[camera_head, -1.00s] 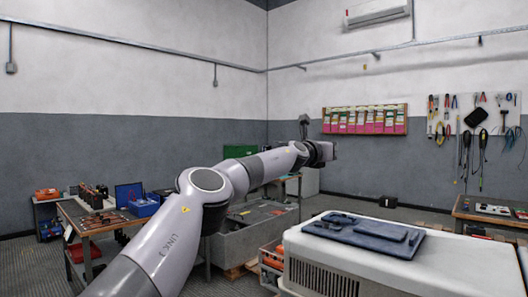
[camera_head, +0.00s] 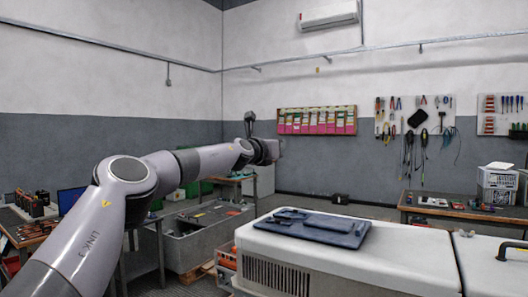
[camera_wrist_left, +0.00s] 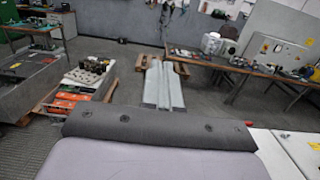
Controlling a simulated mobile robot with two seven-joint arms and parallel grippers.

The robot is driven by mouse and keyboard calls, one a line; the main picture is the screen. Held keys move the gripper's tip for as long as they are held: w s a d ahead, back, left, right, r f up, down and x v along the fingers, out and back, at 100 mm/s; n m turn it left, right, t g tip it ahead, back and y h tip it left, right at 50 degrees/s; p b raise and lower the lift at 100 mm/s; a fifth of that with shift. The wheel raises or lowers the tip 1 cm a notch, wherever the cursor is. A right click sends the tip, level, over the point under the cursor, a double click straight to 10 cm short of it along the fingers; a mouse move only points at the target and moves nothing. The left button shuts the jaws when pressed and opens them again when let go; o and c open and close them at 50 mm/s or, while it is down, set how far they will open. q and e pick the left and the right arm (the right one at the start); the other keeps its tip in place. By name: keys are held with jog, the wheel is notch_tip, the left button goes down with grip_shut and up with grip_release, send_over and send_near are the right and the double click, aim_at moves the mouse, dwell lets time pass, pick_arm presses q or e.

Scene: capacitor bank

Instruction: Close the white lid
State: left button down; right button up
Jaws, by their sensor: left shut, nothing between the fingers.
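A large white casing (camera_head: 380,252) with a flat top and a side vent grille stands at the lower right of the head view. A seam separates it from another white panel (camera_head: 490,268) with a dark handle (camera_head: 510,248) at the right edge. I cannot tell which panel is the lid, and no raised lid shows. My left gripper (camera_head: 268,151) is at the end of my outstretched arm, beyond and above the casing, apart from it. It is shut and empty; its fingers are small here. White surfaces (camera_wrist_left: 295,150) also show at the lower right of the left wrist view. My right gripper is out of view.
A dark blue pad (camera_head: 315,228) lies on the white casing. A grey bin (camera_head: 195,240) stands behind it to the left. A workbench (camera_head: 465,212) with tools and crates is at the right. Grey floor lies between casing and wall.

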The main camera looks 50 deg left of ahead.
pick_arm(q)
jog(key=b+v, duration=0.1)
jog(key=v, duration=0.4)
dwell(0.3)
jog(key=shift+f, duration=0.1)
